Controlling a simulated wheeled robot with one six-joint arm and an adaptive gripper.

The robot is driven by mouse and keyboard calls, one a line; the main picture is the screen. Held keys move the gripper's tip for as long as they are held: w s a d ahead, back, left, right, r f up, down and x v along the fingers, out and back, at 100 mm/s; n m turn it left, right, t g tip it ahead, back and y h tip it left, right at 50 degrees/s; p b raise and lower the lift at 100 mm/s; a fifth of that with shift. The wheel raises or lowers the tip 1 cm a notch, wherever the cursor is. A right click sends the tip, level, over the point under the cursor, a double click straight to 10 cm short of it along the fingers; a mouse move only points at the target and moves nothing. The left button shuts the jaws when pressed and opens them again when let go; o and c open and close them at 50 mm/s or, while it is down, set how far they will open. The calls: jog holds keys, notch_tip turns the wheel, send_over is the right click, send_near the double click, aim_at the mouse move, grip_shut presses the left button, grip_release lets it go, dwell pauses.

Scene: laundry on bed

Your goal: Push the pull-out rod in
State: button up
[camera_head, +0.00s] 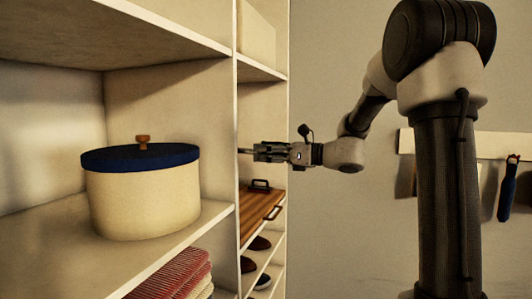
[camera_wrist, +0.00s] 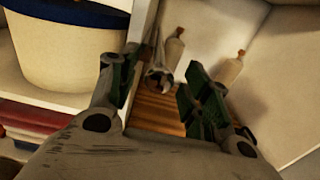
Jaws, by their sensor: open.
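My gripper (camera_head: 257,151) reaches level from the right toward the opening of the narrow right-hand shelf bay in the head view. In the wrist view its two dark green-padded fingers (camera_wrist: 162,72) stand apart. A grey, metallic-looking rod end (camera_wrist: 157,76) shows between and just beyond the fingertips in the wrist view; it looks like the pull-out rod. It lies nearer the left finger, and I cannot tell whether it touches. In the head view the rod cannot be told clearly from the dark fingertips. How far it sticks out is hidden.
A cream pot with a blue lid (camera_head: 140,190) stands on the left shelf, above folded red cloth (camera_head: 175,278). Below my gripper are a wooden tray with handles (camera_head: 262,204) and shoes (camera_head: 260,243). Two bottles (camera_wrist: 174,48) stand beyond the fingers. A upright divider (camera_head: 236,120) separates the bays.

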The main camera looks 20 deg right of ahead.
aim_at(252, 151)
grip_shut()
jog(key=shift+x, duration=2.05)
grip_release()
jog(key=shift+w+a, duration=0.1)
jog(key=v, duration=1.2)
